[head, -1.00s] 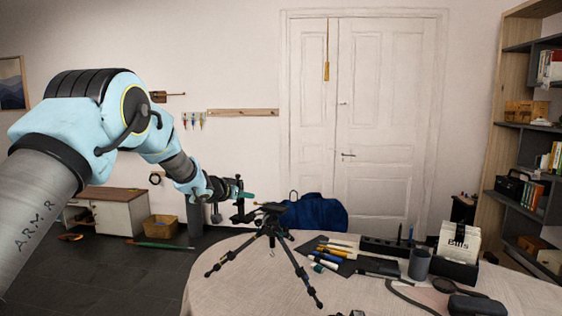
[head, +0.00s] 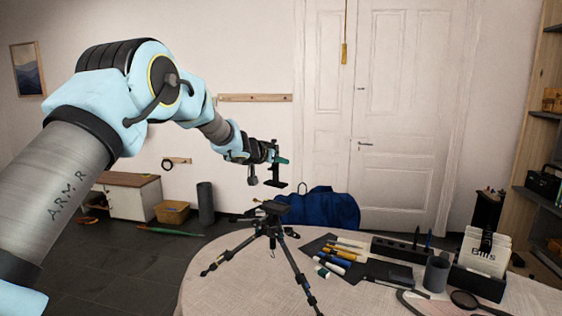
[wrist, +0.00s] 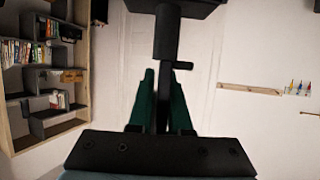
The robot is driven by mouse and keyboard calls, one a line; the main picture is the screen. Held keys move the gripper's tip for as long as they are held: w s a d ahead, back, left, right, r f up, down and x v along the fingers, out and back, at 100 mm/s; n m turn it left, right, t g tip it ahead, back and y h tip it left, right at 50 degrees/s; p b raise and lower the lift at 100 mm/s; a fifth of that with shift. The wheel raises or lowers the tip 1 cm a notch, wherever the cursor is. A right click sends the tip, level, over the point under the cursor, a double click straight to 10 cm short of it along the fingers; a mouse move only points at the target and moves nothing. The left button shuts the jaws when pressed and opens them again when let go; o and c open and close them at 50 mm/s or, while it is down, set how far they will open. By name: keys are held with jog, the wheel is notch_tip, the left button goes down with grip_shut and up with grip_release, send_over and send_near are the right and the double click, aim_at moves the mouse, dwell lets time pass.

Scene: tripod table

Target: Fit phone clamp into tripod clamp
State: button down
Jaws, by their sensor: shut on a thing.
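My gripper (head: 282,161) is shut on the black phone clamp (head: 275,182) in the head view. The phone clamp hangs upright with its flat dark end downward, apart from the tripod and above its head. In the wrist view, the green fingers of my gripper (wrist: 163,105) close on the phone clamp's dark stem (wrist: 166,38), whose wide end is cut off at the top edge. The black tripod (head: 268,232) stands on the table with its legs spread. The tripod clamp (head: 274,208) is at its top, too small here to show its slot clearly.
The round table (head: 215,285) has a pale cloth. Markers (head: 338,256), a dark cup (head: 436,274), a black organiser (head: 480,278) and a magnifier (head: 466,301) lie right of the tripod. A blue bag (head: 325,207) is behind. The air around the phone clamp is clear.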

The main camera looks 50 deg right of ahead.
jog(key=shift+a+f+b, duration=0.1)
jog(key=shift+f+b, duration=1.8)
jog(key=shift+f, duration=0.9)
jog(key=shift+p, duration=0.9)
jog(key=shift+f+b, duration=0.5)
jog(key=shift+f, duration=0.3)
jog(key=c, duration=0.8)
grip_release()
jog(key=shift+o, duration=0.2)
jog(key=shift+a, duration=0.1)
jog(key=b+v, duration=0.3)
jog(key=v, duration=0.7)
jog(key=shift+a, duration=0.35)
jog(key=shift+r, duration=0.1)
